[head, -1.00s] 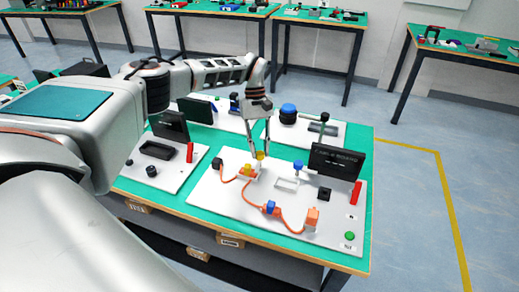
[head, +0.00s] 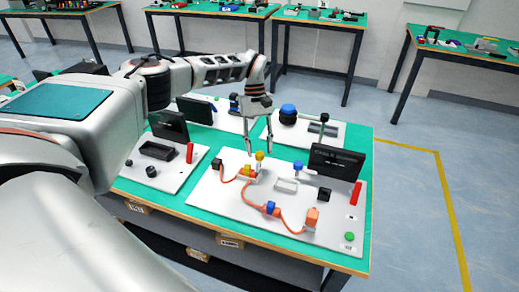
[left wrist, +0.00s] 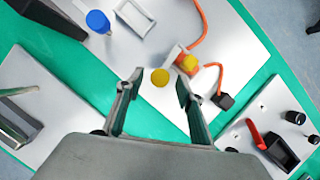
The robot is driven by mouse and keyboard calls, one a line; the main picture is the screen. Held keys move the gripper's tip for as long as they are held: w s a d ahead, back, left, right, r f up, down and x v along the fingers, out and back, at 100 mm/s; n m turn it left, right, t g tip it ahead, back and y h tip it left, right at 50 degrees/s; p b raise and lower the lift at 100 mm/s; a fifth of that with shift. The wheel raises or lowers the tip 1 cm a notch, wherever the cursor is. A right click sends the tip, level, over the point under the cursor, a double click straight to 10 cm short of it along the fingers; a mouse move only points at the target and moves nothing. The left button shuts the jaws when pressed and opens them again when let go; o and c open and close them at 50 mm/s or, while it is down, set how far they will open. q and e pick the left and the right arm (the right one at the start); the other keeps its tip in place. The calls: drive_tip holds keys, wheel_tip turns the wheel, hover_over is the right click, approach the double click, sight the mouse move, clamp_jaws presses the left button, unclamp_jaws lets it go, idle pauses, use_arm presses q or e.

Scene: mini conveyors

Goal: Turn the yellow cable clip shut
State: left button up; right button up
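The yellow cable clip (head: 247,170) sits on the white board at the upper left, on an orange cable. It also shows as a yellow block in the left wrist view (left wrist: 188,63). A round yellow knob (head: 260,156) stands up beside the block; in the left wrist view this knob (left wrist: 160,77) lies between and beyond my fingertips. How the knob joins the clip is hard to see. My left gripper (head: 259,151) points down just above the knob, with fingers spread and empty. It shows open in the left wrist view (left wrist: 158,90). My right gripper is not in view.
The board (head: 215,196) also carries a blue knob (head: 298,166), a blue block (head: 270,207), an orange plug (head: 312,217), a black display (head: 336,161) and a red switch (head: 356,193). Other boards stand to the left and behind. Green tabletop (head: 357,134) is bare at the right.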

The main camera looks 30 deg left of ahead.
use_arm(q)
drive_tip(key=v, duration=0.6)
drive_tip(key=shift+r, duration=0.25)
